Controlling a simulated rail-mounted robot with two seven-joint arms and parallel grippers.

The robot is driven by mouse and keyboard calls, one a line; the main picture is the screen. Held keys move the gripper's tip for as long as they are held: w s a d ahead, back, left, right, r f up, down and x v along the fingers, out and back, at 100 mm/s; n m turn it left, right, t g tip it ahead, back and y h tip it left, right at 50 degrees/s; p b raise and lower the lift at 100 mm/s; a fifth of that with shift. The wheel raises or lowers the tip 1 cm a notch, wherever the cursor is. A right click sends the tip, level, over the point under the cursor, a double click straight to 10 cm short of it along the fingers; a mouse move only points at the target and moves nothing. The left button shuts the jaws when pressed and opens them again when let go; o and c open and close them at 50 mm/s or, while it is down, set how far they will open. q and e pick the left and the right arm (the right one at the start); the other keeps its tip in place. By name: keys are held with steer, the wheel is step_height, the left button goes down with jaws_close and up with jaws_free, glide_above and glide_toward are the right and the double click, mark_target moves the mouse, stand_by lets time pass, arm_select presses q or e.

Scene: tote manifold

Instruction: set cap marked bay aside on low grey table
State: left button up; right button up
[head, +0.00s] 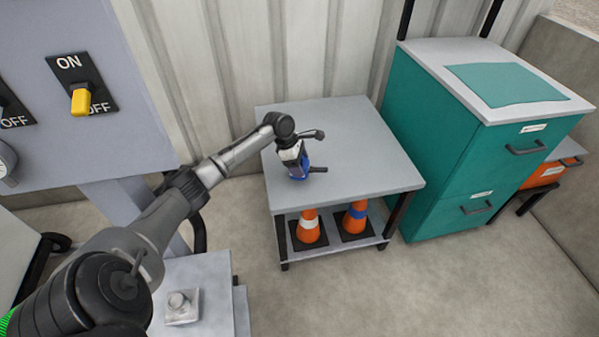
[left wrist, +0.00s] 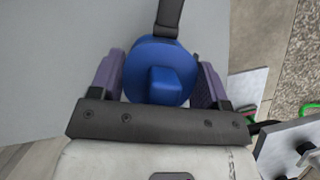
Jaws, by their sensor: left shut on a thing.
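A blue cap (left wrist: 160,72) with a raised block on its face sits between the two fingers of my left gripper (left wrist: 160,85) in the left wrist view. The fingers are shut on it from both sides. In the head view the left gripper (head: 300,172) is over the low grey table (head: 365,150), near its left front part. Only a little blue of the cap shows there, and a dark strap or bar sticks out beside it. I cannot tell whether the cap touches the table top. No marking on the cap is readable. My right gripper is not in view.
Two orange cones (head: 309,228) stand on the table's lower shelf. A green drawer cabinet (head: 465,150) stands to the right of the table. The table top's right side is clear.

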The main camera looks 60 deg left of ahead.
arm_select(q)
step_height(320, 180, down, 3)
steer(key=shift+f+b, duration=0.15)
steer(key=shift+b, duration=0.85)
steer(key=shift+p, duration=0.35)
steer(key=o, duration=1)
